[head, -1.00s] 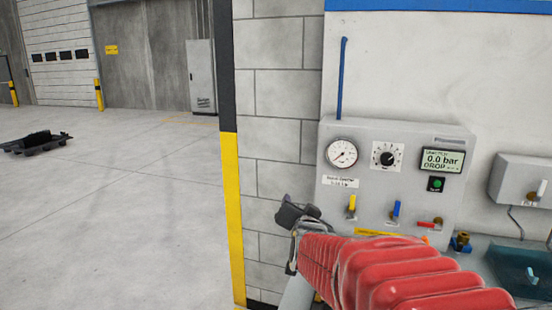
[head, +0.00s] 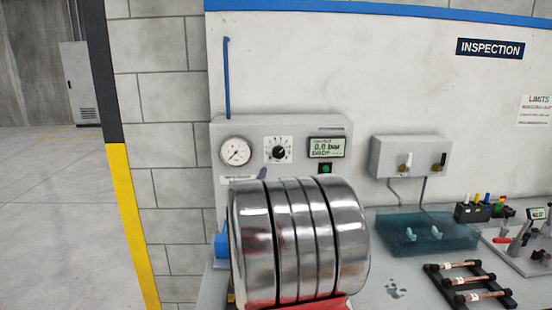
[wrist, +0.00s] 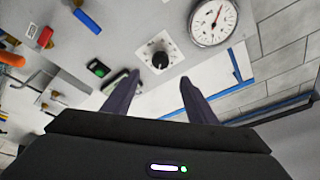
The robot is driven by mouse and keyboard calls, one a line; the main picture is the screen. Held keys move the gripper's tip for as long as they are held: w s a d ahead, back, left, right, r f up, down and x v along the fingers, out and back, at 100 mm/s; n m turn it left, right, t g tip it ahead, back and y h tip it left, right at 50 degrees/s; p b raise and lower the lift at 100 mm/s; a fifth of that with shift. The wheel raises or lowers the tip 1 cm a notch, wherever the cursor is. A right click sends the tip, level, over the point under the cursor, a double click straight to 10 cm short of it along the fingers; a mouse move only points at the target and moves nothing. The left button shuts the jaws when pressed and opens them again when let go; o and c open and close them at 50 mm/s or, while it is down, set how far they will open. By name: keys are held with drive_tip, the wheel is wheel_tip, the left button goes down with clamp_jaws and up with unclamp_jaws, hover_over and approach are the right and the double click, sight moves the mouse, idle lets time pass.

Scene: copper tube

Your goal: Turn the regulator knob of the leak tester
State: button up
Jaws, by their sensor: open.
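The leak tester (head: 290,128) is a grey panel on the wall. Its regulator knob (head: 279,153) is black on a white dial plate, between the round gauge (head: 236,152) and the display (head: 326,147), which reads 0.0 bar. In the wrist view, the knob (wrist: 160,60) shows beyond and between the two dark fingers of my gripper (wrist: 159,77). The fingers are apart with nothing between their tips, and the knob seems untouched. In the head view, my arm hides most of the gripper and the panel's lower part; a dark fingertip shows below the knob.
In the head view, a blue tray (head: 425,235) and a rack with copper tubes (head: 465,280) lie right on the bench.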

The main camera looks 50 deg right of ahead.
sight(278, 155)
drive_tip(key=x, duration=1.3)
drive_tip(key=shift+w+d, duration=0.25)
drive_tip(key=shift+d, duration=0.1)
drive_tip(key=shift+c, duration=0.4)
drive_tip(key=c, duration=0.9)
drive_tip(key=shift+a, duration=0.25)
drive_tip(key=shift+c, duration=0.4)
drive_tip(key=shift+d, duration=0.15)
drive_tip(key=shift+r, duration=0.1)
